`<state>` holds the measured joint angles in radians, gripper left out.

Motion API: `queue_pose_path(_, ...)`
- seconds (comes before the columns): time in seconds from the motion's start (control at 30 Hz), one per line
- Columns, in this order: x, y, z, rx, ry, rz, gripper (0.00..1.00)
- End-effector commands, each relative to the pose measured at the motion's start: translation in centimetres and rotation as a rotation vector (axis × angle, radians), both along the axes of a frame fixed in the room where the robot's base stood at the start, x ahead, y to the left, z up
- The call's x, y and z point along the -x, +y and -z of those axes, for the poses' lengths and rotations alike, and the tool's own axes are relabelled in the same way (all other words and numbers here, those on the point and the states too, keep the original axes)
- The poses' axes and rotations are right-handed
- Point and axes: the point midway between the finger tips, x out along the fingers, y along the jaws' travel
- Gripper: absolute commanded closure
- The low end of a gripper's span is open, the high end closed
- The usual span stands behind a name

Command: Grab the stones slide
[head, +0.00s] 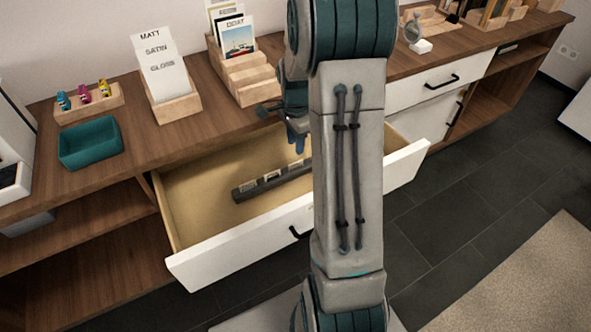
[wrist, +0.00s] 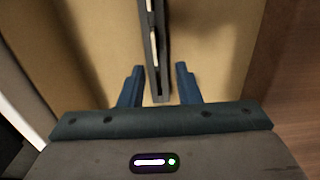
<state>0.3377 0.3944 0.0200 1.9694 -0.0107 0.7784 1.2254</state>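A dark rail (head: 262,187) lies in the open drawer (head: 196,200), with several small pale-labelled slides standing in it. The labels are too small to read, so I cannot tell which slide is the stones one. In the wrist view the rail (wrist: 162,76) runs away from me, with pale slide edges (wrist: 150,18) at its far part. My gripper (wrist: 159,72) is open, its two blue fingers on either side of the rail's near end, with gaps on both sides. In the head view my gripper (head: 297,141) is over the drawer's back part, and my arm hides the rail's right end.
The drawer's white front (head: 240,242) and side walls bound the space around the rail. On the wooden counter stand a teal tray (head: 90,144), a sign holder (head: 160,72), a wooden card rack (head: 246,77) and a tray of small coloured figures (head: 88,101). The drawer's left part is bare.

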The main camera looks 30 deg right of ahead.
Motion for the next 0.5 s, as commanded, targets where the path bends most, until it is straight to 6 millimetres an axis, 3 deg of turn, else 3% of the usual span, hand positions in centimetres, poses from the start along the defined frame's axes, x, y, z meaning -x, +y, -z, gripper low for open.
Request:
queue_pose_path(0.27,0.2,-0.1,2.4,0.0,0.001,0.001,0.7)
queue_pose_path(0.5,0.8,-0.2,6.0,-0.001,0.002,0.0,0.7)
